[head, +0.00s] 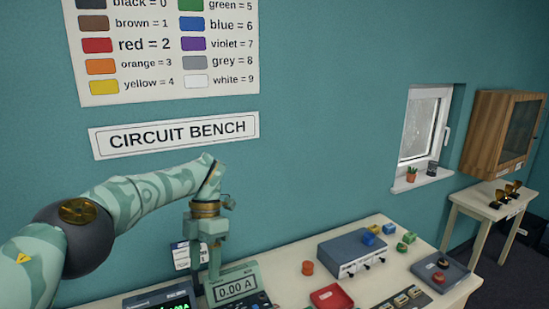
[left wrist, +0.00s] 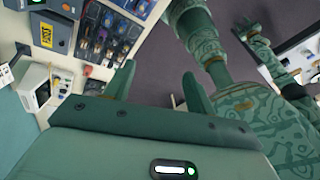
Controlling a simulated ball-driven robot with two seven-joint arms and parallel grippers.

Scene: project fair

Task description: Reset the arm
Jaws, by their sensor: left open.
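My left gripper (head: 205,262) hangs at the end of the left arm, which comes in from the left in the head view. Its fingers point down above the back of the bench, near the meter reading 0.00 A (head: 236,288). In the left wrist view the two fingers of the left gripper (left wrist: 158,85) stand apart with nothing between them.
The bench (head: 300,262) holds a blue-grey box (head: 352,252), a red tray (head: 331,298), an orange-red cylinder (head: 307,268), and small blue and green blocks. A sign reading CIRCUIT BENCH (head: 175,135) hangs on the wall behind. A side table (head: 485,205) stands at right.

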